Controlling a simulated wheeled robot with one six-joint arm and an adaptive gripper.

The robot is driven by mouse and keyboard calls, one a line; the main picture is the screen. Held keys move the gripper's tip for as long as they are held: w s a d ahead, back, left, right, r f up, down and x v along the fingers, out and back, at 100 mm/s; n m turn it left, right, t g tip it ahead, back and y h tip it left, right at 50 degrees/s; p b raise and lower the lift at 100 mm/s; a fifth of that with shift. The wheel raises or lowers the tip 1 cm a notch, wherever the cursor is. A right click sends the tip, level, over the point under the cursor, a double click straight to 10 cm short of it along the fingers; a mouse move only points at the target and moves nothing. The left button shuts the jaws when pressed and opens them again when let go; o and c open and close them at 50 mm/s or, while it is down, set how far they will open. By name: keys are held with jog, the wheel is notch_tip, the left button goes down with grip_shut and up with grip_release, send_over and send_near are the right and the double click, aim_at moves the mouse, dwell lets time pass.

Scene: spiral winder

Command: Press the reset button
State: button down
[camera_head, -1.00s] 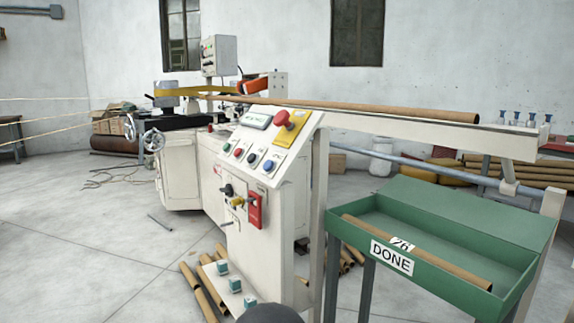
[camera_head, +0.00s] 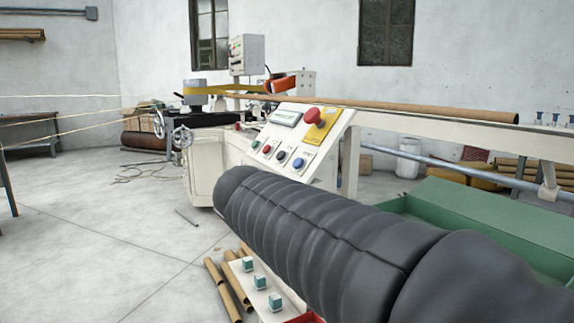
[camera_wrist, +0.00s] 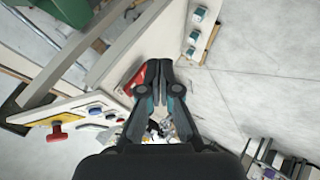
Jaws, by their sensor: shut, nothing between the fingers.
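The slanted control panel carries a row of small push buttons: green (camera_head: 255,144), red (camera_head: 267,149), black (camera_head: 281,155) and blue (camera_head: 298,162). Their labels are too small to read, so I cannot tell which is reset. A large red mushroom button (camera_head: 312,116) sits on a yellow plate above. The wrist view shows the blue button (camera_wrist: 95,110) and mushroom button (camera_wrist: 57,132) at lower left. My gripper (camera_wrist: 158,65) is shut and empty, its tips right of these buttons, over the red part (camera_wrist: 135,81) on the cabinet's lower front. In the head view my arm hides the gripper and lower panel.
A green tray (camera_head: 475,205) stands right of the cabinet, partly behind my arm. A long cardboard tube (camera_head: 420,108) lies along the beam above. Several teal-topped items (camera_head: 260,281) stand low in front, beside loose tubes (camera_head: 228,285). The floor at left is mostly clear.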

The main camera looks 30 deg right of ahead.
aim_at(298, 163)
jog(key=w+d+r+t+h, duration=0.1)
jog(key=w+r+h, duration=0.3)
jog(key=w+r, duration=0.4)
jog(key=w+d+r+n+t+h, duration=0.1)
jog(key=w+d+r+h, duration=0.2)
jog(key=w+r, duration=0.6)
jog(key=w+h+b, duration=0.1)
jog(key=w, duration=0.3)
jog(key=shift+w+d+r+t+h, duration=0.2)
jog(key=shift+w+t+h, duration=0.1)
jog(key=shift+w+h, duration=0.1)
jog(key=shift+f, duration=0.1)
jog(key=d+f+b, duration=0.4)
jog(key=d+f, duration=0.1)
jog(key=d, duration=0.1)
jog(key=shift+d+f, duration=0.3)
jog(key=shift+d, duration=0.1)
jog(key=shift+d+f, duration=0.1)
jog(key=shift+f, duration=0.05)
jog(key=shift+d+f+b, duration=0.15)
jog(key=shift+d+b, duration=0.05)
jog(key=shift+b, duration=0.35)
